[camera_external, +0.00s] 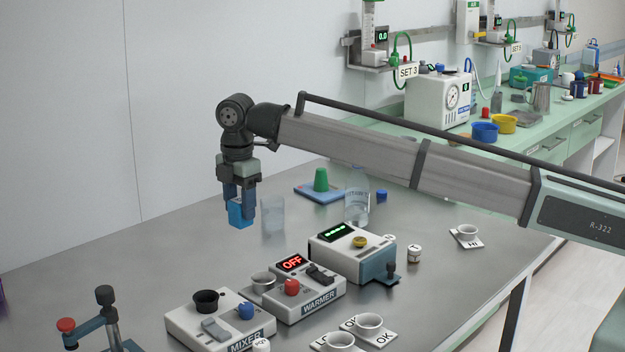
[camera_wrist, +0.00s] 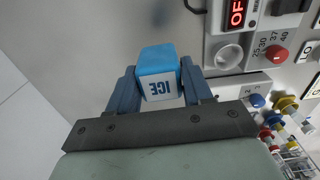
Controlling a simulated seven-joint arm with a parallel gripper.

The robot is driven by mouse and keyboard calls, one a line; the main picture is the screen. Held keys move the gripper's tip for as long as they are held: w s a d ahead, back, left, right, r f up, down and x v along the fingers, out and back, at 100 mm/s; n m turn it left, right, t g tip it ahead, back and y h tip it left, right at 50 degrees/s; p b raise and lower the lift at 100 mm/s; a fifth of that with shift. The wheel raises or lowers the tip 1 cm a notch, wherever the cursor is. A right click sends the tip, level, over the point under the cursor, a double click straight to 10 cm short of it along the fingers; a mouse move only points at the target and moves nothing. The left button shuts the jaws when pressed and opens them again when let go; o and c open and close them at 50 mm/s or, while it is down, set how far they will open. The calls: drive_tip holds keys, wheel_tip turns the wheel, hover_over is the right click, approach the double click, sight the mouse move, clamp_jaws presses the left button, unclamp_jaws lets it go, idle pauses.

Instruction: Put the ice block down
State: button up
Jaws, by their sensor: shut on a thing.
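The ice block (camera_external: 239,214) is a blue block hanging between the fingers of my gripper (camera_external: 239,203), above the grey metal table (camera_external: 130,262). In the wrist view the ice block (camera_wrist: 158,75) has a blue side and a pale face lettered ICE, upside down. The two blue fingers of my gripper (camera_wrist: 158,90) are shut on its sides. The block appears held clear of the table top; the exact height is hard to tell.
A clear cup (camera_external: 272,216) stands just right of the block. The warmer (camera_external: 305,290), showing OFF, and the mixer (camera_external: 220,322) are in front. A blue pad with a green cone (camera_external: 321,180) and a clear bottle (camera_external: 357,205) stand behind. The table's left part is mostly bare.

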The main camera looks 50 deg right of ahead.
drive_tip(key=shift+f, duration=5.05)
drive_tip(key=shift+f, duration=0.15)
drive_tip(key=o, duration=1.1)
drive_tip(key=shift+c, duration=0.2)
wheel_tip(320, 180, up, 12)
drive_tip(key=shift+r, duration=0.2)
